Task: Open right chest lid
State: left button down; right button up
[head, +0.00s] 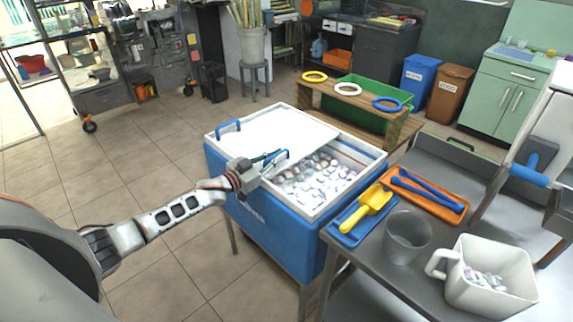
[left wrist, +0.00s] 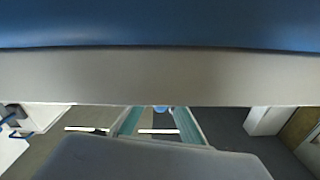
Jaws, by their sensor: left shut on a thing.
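The blue chest (head: 262,232) has a white rim and stands in the middle of the head view. A white lid surface (head: 285,130) covers its left and back part. The right part is open and shows ice and can-like items (head: 318,180) inside. One blue handle (head: 228,126) is at the lid's far left. Another blue handle (head: 281,156) is near the opening. My left gripper (head: 268,157) is at this second handle and shut on it; the fingers partly hide it.
A grey table (head: 372,283) right of the chest holds a yellow scoop (head: 368,206), an orange tray (head: 428,198), a clear container (head: 407,238) and a white pitcher (head: 487,275). A wooden bench (head: 330,103) with rings stands behind. Floor on the left is clear.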

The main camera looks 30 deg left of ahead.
pick_arm(q)
jog(key=shift+w+a, duration=0.1)
jog(key=shift+a, duration=0.15)
jog(key=shift+r, duration=0.1)
jog(key=c, duration=2.1)
grip_release()
jog(key=shift+s+a, duration=0.15)
jog(key=shift+s, duration=0.35)
jog(key=v, duration=1.1)
